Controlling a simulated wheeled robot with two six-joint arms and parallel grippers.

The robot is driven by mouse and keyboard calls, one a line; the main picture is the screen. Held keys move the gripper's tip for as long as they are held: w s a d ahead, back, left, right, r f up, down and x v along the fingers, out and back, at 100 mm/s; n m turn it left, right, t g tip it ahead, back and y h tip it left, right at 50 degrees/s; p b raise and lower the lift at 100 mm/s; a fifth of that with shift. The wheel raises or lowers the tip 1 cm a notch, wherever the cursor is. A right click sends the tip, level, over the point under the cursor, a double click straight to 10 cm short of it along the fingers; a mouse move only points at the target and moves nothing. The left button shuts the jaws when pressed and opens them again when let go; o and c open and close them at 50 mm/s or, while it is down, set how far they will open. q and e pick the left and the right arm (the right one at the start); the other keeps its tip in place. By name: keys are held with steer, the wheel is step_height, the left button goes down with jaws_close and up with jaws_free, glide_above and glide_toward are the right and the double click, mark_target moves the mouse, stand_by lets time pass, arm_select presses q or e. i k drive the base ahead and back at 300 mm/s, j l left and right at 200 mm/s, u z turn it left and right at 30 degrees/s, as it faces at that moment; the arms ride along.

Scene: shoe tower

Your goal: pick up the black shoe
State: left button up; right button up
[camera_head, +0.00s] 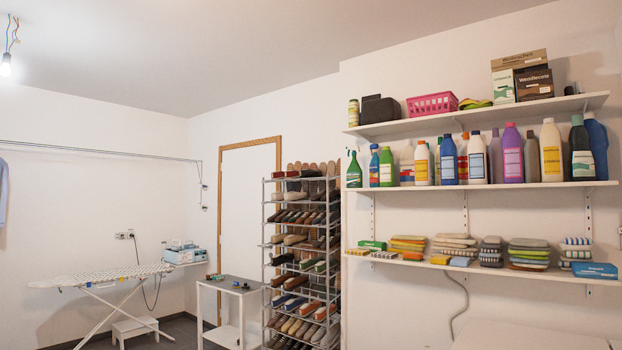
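A tall shoe rack (266,240) stands in the middle of the head view, beside the door. Its tiers hold many shoes in brown, tan, red, green and dark colours. Several dark shoes (283,260) sit on the middle tiers. Neither of my grippers is in view.
A small grey-topped table (232,287) with small items stands left of the rack. An ironing board (100,276) and a white step stool (135,327) are at far left. Wall shelves (480,187) with bottles and folded cloths are at right. Dark floor shows at lower left.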

mark_target(305, 173)
steer(key=i+j+u, duration=0.3)
steer(key=i, duration=0.5)
steer(key=i+u, duration=0.25)
steer(key=i, duration=2.5)
steer(key=i+j+z, duration=0.15)
steer(key=i+z, duration=0.35)
steer(key=i+j+z, duration=0.5)
steer(key=i, duration=0.15)
steer(key=i+j+z, duration=0.5)
